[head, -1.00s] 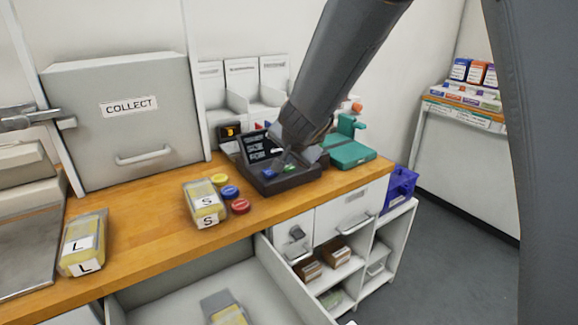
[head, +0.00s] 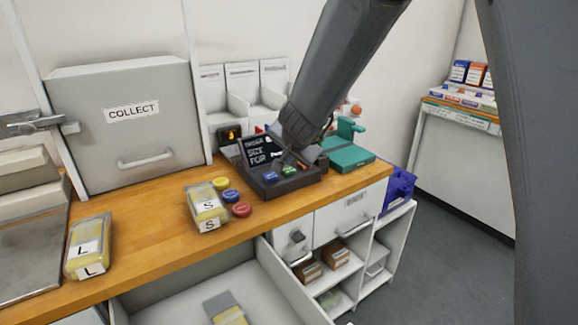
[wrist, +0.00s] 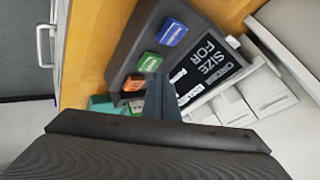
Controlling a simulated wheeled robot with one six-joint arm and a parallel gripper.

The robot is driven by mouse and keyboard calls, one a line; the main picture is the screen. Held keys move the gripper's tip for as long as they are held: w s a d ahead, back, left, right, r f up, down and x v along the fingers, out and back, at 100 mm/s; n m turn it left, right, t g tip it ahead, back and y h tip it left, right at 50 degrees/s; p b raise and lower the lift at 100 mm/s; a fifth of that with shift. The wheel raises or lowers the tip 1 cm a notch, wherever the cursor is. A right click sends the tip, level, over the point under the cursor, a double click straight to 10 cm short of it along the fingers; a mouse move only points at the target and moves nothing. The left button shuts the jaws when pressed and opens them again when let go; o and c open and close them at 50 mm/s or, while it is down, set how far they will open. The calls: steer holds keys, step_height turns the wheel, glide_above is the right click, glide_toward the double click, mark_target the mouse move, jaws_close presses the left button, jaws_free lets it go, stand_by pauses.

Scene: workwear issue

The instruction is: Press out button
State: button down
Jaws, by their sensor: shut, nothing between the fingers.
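A dark console (head: 262,184) with a tilted black screen (head: 260,149) stands on the wooden counter. Its front bears a blue button (head: 270,176), a green button (head: 289,171) and an orange-red button (head: 303,167). The wrist view also shows the blue button (wrist: 172,32), the green button (wrist: 149,62) and the orange button (wrist: 133,83). Their labels are too small to read surely. My gripper (head: 284,161) is shut and empty, over the console. In the wrist view its tip (wrist: 157,80) appears beside the green and orange buttons; I cannot tell whether it touches.
A teal device (head: 345,155) stands right of the console. Yellow, blue and red round pieces and a bag marked S (head: 207,207) lie to its left. A bag marked L (head: 88,248) lies farther left. A drawer (head: 265,290) stands open below the counter.

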mark_target(289, 171)
steer(key=shift+r, duration=0.15)
step_height(289, 171, up, 5)
steer(key=p, duration=0.5)
steer(key=shift+p, duration=0.4)
stand_by(0.4)
steer(key=s+d+f+n+g, duration=0.2)
steer(key=s+d, duration=0.4)
steer(key=s, duration=0.4)
steer(key=s+d+f+n+g+h, duration=0.1)
steer(key=s+d+f+n+g, duration=0.1)
steer(key=s+d, duration=0.5)
steer(key=s+d+f+n+g, duration=0.3)
steer(key=s+d, duration=0.4)
steer(key=s, duration=0.7)
steer(key=shift+s+g+h, duration=0.3)
steer(key=shift+g, duration=0.1)
